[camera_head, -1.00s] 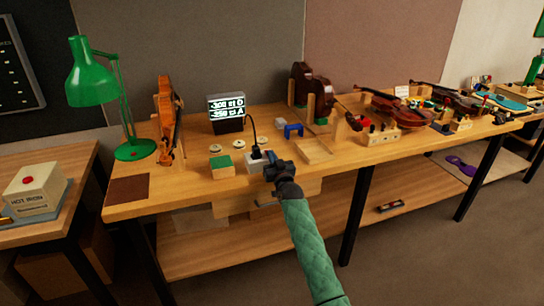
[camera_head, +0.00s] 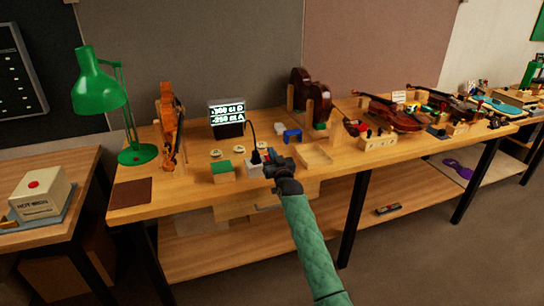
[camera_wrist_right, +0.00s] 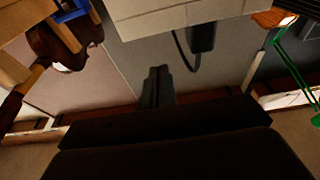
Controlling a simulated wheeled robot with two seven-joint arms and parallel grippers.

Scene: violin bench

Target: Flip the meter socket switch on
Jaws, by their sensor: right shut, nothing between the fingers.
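The meter socket (camera_head: 254,170) is a small white box near the front edge of the bench. A black plug with a cord stands in it, and the cord runs up towards the meter (camera_head: 227,112), whose display is lit. My right gripper (camera_head: 268,162) is shut and empty, at the right side of the socket; I cannot tell whether it touches it. In the right wrist view the socket (camera_wrist_right: 175,15) is the pale block at the top, with the plug (camera_wrist_right: 202,38) against it. The shut fingertips (camera_wrist_right: 158,72) lie just below. The switch cannot be made out. My left gripper is not in view.
A green-topped block (camera_head: 222,170) stands left of the socket. A blue piece (camera_head: 292,134) and a shallow wooden tray (camera_head: 314,154) are to the right. A green lamp (camera_head: 137,152) and a violin (camera_head: 170,125) stand further left. A brown mat (camera_head: 131,193) lies at the front left.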

